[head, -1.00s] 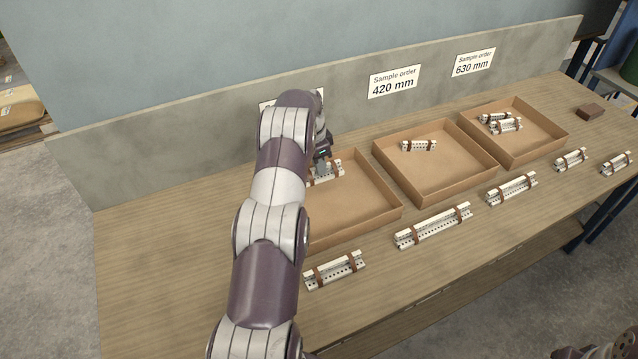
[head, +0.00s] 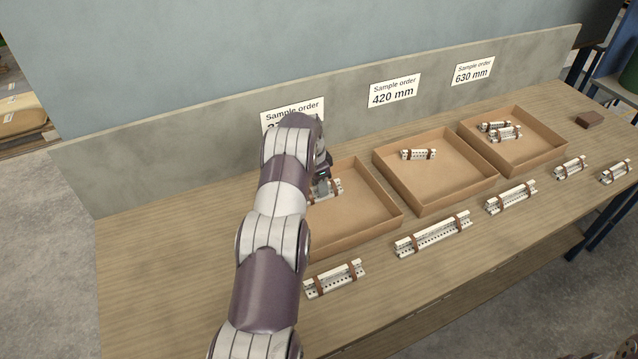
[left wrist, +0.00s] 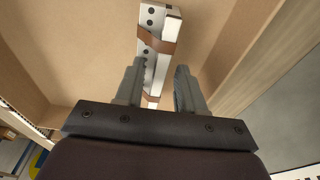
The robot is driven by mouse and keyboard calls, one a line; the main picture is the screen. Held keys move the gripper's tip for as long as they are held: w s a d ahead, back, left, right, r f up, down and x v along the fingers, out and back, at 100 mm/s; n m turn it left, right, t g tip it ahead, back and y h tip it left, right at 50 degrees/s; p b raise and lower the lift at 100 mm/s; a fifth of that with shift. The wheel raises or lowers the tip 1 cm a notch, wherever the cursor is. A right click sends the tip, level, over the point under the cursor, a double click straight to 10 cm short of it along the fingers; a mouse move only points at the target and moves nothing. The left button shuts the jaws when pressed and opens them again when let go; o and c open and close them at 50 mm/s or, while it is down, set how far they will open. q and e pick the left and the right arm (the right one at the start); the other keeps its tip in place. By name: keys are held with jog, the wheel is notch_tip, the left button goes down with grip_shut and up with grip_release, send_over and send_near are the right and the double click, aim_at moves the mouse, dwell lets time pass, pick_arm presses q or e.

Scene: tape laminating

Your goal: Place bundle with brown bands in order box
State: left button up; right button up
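A white bundle with brown bands (head: 328,191) lies in the left open cardboard box (head: 372,212), partly hidden by my left arm. My left gripper (head: 322,172) is low over this box, at the bundle. In the left wrist view the bundle (left wrist: 156,45) runs between and beyond the fingers of the left gripper (left wrist: 160,68). The fingers stand apart, with a gap between the right-hand finger and the bundle. My right gripper is not in view.
The middle box (head: 440,205) holds one bundle (head: 418,154); the right box (head: 515,167) holds two. Several banded bundles, such as a long one (head: 433,234) and a near one (head: 334,278), lie along the table's front. A brown block (head: 589,119) lies at far right.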

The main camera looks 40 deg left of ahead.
aim_at(314, 188)
pick_arm(q)
jog(key=r, duration=0.3)
jog(key=r+b, duration=0.1)
jog(key=r, duration=0.1)
jog(key=shift+s+a, duration=0.25)
notch_tip(314, 188, up, 7)
jog(key=s+p, duration=0.1)
jog(key=p, duration=0.5)
jog(key=s+d+r+n, duration=0.1)
jog(key=s+d+r, duration=0.3)
jog(key=d, duration=0.6)
jog(key=s+d+r+n, duration=0.2)
jog(key=s+d+r, duration=0.2)
jog(key=d, duration=0.6)
jog(key=s+d+n, duration=0.1)
jog(key=s+d, duration=0.3)
jog(key=s, duration=0.4)
jog(key=s+d+r+n, duration=0.1)
jog(key=s+d, duration=0.4)
jog(key=s, duration=0.3)
jog(key=shift+s+d+y, duration=0.2)
jog(key=shift+s+y, duration=0.2)
